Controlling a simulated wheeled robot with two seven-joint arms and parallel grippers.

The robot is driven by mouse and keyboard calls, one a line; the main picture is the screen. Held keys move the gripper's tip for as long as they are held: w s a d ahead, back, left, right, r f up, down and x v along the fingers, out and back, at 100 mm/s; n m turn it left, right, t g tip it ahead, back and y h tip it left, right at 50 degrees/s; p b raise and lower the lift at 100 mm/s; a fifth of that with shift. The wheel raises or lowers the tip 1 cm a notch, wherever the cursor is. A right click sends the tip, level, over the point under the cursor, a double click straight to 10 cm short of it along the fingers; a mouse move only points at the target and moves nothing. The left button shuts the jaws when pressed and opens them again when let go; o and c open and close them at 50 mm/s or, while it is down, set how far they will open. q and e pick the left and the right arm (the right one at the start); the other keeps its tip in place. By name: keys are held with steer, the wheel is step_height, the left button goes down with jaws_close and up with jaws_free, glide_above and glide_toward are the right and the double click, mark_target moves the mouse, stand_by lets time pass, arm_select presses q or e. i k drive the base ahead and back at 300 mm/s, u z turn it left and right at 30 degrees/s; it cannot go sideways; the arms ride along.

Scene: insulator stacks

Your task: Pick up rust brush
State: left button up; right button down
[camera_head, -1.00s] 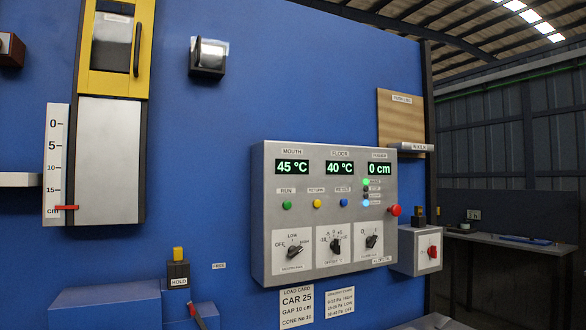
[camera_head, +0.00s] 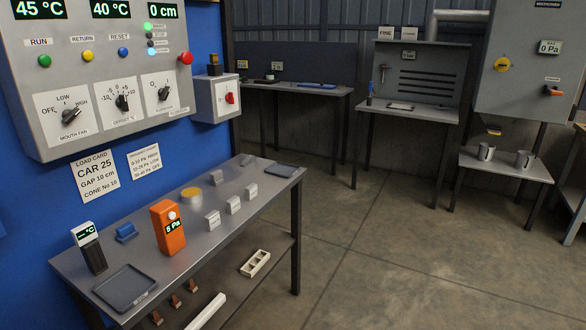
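I cannot make out a rust brush for certain. A small blue object (camera_head: 126,233) lies on the near metal table (camera_head: 262,192), but its kind is unclear. On the far grey workbench (camera_head: 432,109), a small dark upright tool with blue on it (camera_head: 370,92) stands at the left end, and a dark flat item (camera_head: 400,106) lies in the middle. Another tool (camera_head: 383,73) hangs on that bench's back panel. These are too small to identify. Neither of my grippers is in view.
The near table also holds an orange meter (camera_head: 168,228), a dark tray (camera_head: 125,287) and several small grey blocks. A control panel (camera_head: 100,75) hangs on the blue wall at left. A shelf with two metal cups (camera_head: 487,152) stands at right. The concrete floor (camera_head: 390,240) between is clear.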

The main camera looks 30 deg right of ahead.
mark_target(217, 177)
steer(key=z, duration=1.75)
steer(key=i, duration=1.1)
steer(key=u, duration=2.45)
